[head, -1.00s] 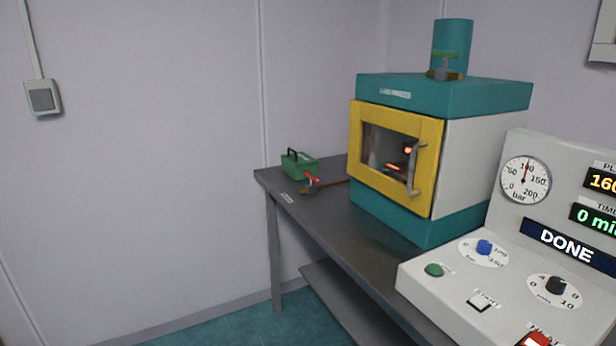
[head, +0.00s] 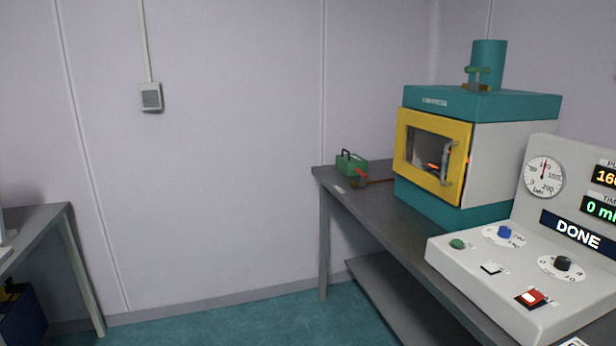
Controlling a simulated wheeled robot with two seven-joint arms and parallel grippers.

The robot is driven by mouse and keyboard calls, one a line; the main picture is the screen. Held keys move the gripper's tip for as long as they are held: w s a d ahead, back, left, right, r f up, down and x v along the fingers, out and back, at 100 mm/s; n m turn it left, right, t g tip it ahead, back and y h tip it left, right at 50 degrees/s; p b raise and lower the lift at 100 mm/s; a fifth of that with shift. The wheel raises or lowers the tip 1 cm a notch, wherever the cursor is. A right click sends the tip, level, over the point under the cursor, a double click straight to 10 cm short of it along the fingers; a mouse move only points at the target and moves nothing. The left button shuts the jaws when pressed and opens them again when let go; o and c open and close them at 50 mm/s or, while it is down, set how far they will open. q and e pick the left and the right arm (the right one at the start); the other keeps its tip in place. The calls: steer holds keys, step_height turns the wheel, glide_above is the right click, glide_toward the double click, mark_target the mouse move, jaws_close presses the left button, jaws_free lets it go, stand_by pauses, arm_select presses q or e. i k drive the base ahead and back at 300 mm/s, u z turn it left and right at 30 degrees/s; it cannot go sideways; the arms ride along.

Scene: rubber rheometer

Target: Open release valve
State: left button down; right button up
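A small valve with a red handle (head: 361,174) sits on the far end of the grey bench, beside a green box with a black handle (head: 351,162). A thin reddish line runs from it towards the teal and white press (head: 505,146). Another valve, with a green handle (head: 478,70) and a brass body, is on the teal cylinder on top of the press. No label shows which one is the release valve. The handle positions are too small to read surely. Neither of my grippers is in view.
The control panel (head: 459,264) stands at the right, with a dial gauge (head: 544,177) and a display reading DONE (head: 572,231). The press has a yellow-framed door (head: 448,129). Another table (head: 36,226) is at the left. The teal floor (head: 250,318) between is clear.

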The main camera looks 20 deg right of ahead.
mark_target(361, 175)
steer(key=z, duration=0.05)
steer(key=i, duration=2.5)
steer(key=z, duration=1.8)
steer(key=i, duration=0.75)
steer(key=z, duration=0.7)
